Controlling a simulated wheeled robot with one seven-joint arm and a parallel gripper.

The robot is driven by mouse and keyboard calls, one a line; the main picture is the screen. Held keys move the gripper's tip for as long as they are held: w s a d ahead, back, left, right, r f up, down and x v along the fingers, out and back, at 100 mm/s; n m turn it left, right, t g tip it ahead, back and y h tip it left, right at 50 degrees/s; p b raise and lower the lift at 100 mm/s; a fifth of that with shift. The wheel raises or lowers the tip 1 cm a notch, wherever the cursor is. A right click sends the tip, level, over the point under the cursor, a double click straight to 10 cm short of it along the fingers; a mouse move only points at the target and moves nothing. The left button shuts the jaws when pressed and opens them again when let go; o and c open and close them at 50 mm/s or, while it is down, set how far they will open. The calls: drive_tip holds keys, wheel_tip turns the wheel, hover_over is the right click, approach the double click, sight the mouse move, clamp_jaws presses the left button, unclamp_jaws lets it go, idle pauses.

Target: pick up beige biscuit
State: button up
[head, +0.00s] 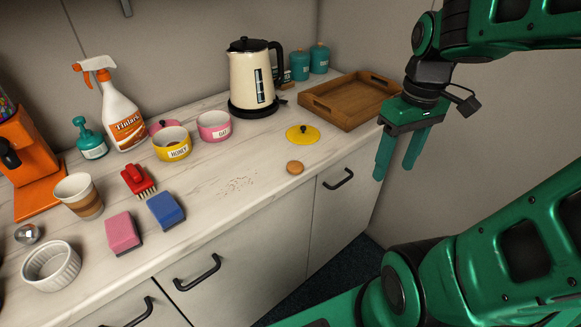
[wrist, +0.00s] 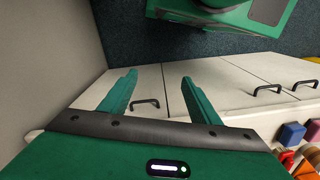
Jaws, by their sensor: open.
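The beige biscuit (head: 295,167) is a small round tan disc lying flat near the front edge of the counter in the head view. It sits just below the yellow lid. My gripper (head: 392,172) hangs to the right of it, out past the counter's front edge, with its green fingers apart and nothing between them. In the wrist view my gripper's fingers (wrist: 158,82) are spread, with the cabinet fronts and dark floor beyond them. The biscuit is not seen in the wrist view.
A yellow lid (head: 303,134) with a dark knob lies behind the biscuit. A wooden tray (head: 316,104) and a cream kettle (head: 252,85) stand farther back. A blue sponge (head: 166,210) and a pink sponge (head: 123,233) lie left.

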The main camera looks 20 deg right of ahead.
drive_tip(key=w+a+r+n, duration=0.2)
drive_tip(key=w+a+n, duration=0.4)
drive_tip(key=w+n, duration=0.55)
drive_tip(key=n, duration=1.2)
approach(295, 165)
drive_tip(key=f, duration=0.1)
drive_tip(key=d+f, duration=0.1)
drive_tip(key=f, duration=0.1)
drive_tip(key=shift+g+y, duration=0.3)
drive_tip(key=shift+y, duration=0.1)
drive_tip(key=shift+w+a+f, duration=0.1)
drive_tip(key=shift+a+f, duration=0.15)
drive_tip(key=shift+f, duration=1)
drive_tip(key=shift+a+f, duration=0.25)
drive_tip(key=shift+f, duration=1)
drive_tip(key=c, duration=1.1)
